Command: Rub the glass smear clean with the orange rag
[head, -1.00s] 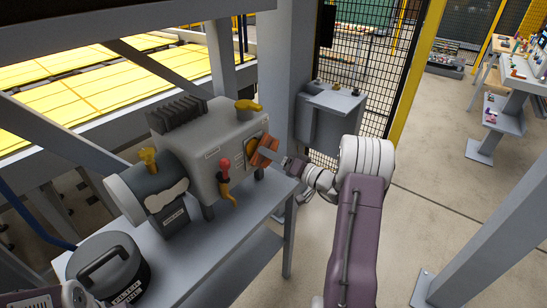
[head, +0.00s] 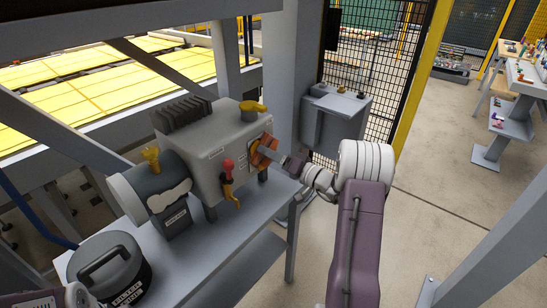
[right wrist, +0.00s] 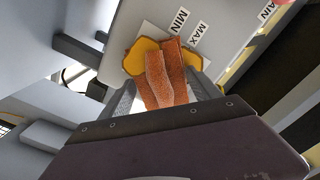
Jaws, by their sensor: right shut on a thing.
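The orange rag (right wrist: 165,75) is folded between the two fingers of my right gripper (right wrist: 165,98), which is shut on it. The smear cannot be made out; the rag covers much of the glass. My left gripper is not visible; only part of my left arm shows at the lower left.
A dark filter canister (head: 108,265) is at the front left. A post stands behind the rag.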

